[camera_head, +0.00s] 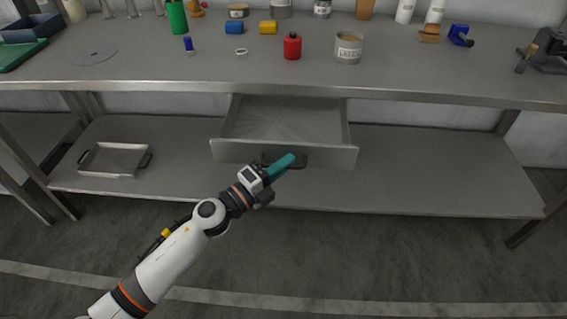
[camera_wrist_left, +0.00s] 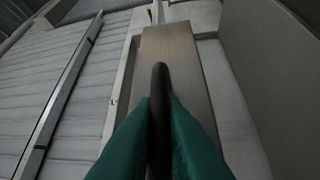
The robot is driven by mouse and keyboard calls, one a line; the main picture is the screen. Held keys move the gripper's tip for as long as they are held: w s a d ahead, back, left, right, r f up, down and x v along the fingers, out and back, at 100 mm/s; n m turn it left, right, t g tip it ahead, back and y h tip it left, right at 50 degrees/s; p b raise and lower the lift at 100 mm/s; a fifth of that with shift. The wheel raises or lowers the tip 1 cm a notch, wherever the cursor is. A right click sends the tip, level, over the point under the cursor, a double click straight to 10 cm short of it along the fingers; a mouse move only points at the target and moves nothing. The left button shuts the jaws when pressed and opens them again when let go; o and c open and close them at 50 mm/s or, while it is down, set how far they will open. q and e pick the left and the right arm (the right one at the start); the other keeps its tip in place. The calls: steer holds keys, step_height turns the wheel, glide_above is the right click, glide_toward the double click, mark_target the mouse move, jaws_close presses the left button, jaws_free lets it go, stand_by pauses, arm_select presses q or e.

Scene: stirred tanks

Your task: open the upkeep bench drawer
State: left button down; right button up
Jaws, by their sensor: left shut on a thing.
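The upkeep bench drawer (camera_head: 230,151) hangs below the bench top and is pulled out, with its empty-looking inside showing from above. Its dark bar handle (camera_head: 301,161) is on the middle of the front panel. My left gripper (camera_head: 290,160), with green fingers, is at the handle and shut on it. In the left wrist view the green fingers (camera_wrist_left: 160,125) close on both sides of the dark handle bar (camera_wrist_left: 160,85), with the drawer front (camera_wrist_left: 178,50) behind it. My right gripper does not show.
The bench top (camera_head: 200,72) holds a red bottle (camera_head: 292,46), a grease tin (camera_head: 348,47), blue and yellow blocks, and a green cylinder (camera_head: 176,17). A metal tray (camera_head: 114,160) lies on the lower shelf (camera_head: 430,170) at left. The floor in front is clear.

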arm_select(q)
steer(key=c, duration=1.8)
jaws_free()
steer(key=shift+o, duration=0.2)
